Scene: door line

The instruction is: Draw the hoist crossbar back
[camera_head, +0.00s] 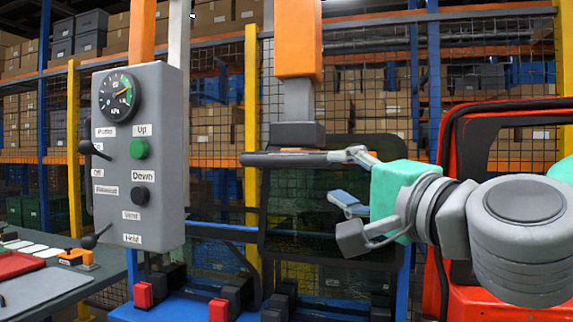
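The hoist crossbar (285,159) is a dark horizontal bar in the middle of the head view, under a grey block on the orange hoist column (297,40). My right gripper (352,180) comes in from the right, with a teal body and grey fingers. Its fingers are spread apart, with nothing seen between them. The upper finger is at the crossbar's right end; whether it touches cannot be told. The lower finger is below bar height. My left gripper is not in view.
A grey control box (160,190) with a gauge, levers and Up and Down buttons stands left of the crossbar. A dark see-through panel (330,240) is below the bar. A red-framed structure (450,140) is at right. A workbench (50,285) is at lower left.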

